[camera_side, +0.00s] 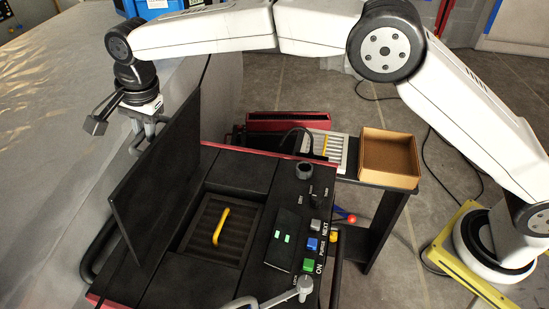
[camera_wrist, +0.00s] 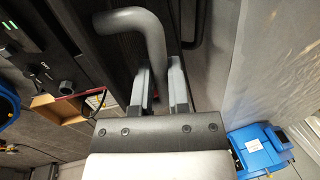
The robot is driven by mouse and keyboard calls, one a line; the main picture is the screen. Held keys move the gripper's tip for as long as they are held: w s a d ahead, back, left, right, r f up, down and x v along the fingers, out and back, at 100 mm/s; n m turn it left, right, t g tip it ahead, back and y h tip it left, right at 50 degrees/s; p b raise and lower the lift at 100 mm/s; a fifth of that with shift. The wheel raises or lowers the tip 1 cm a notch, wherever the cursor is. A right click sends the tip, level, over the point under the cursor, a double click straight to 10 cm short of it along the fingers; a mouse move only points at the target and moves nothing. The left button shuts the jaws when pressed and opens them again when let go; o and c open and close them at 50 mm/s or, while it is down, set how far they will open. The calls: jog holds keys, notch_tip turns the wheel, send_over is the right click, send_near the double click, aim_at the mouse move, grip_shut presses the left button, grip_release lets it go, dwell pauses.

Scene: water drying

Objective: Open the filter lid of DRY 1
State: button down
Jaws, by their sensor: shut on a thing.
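The black filter lid (camera_side: 155,180) of the machine stands raised, close to upright, at the left of the opening in the side view. Below it, the open compartment shows a dark ribbed filter (camera_side: 240,238) with a yellow handle (camera_side: 221,226). My gripper (camera_side: 147,128) is at the far side of the lid, partly hidden by it. In the wrist view my gripper (camera_wrist: 161,80) has its fingers shut on the thick dark grey bent lid handle (camera_wrist: 143,22). Where the handle joins the lid is not clear.
The control panel (camera_side: 295,235) with coloured buttons lies right of the opening. A cardboard box (camera_side: 389,158) and a tray with a yellow-handled part (camera_side: 328,150) sit on a side stand. A blue case (camera_wrist: 258,152) shows at lower right in the wrist view.

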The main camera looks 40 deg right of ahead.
jog(key=shift+w+a, duration=0.6)
jog(key=shift+w, duration=0.15)
jog(key=shift+a, duration=0.1)
jog(key=c, duration=0.6)
grip_release()
jog(key=shift+w, duration=0.15)
jog(key=shift+r, duration=0.1)
jog(key=shift+s+d+r, duration=0.15)
jog(key=shift+s+r, duration=0.05)
jog(key=shift+r, duration=1.05)
jog(key=shift+s+d+r, duration=0.15)
jog(key=shift+s+r, duration=0.1)
jog(key=shift+r, duration=0.95)
jog(key=shift+s+d+r, duration=0.15)
jog(key=shift+s+r, duration=0.05)
jog(key=shift+r, duration=1.05)
jog(key=shift+d, duration=0.1)
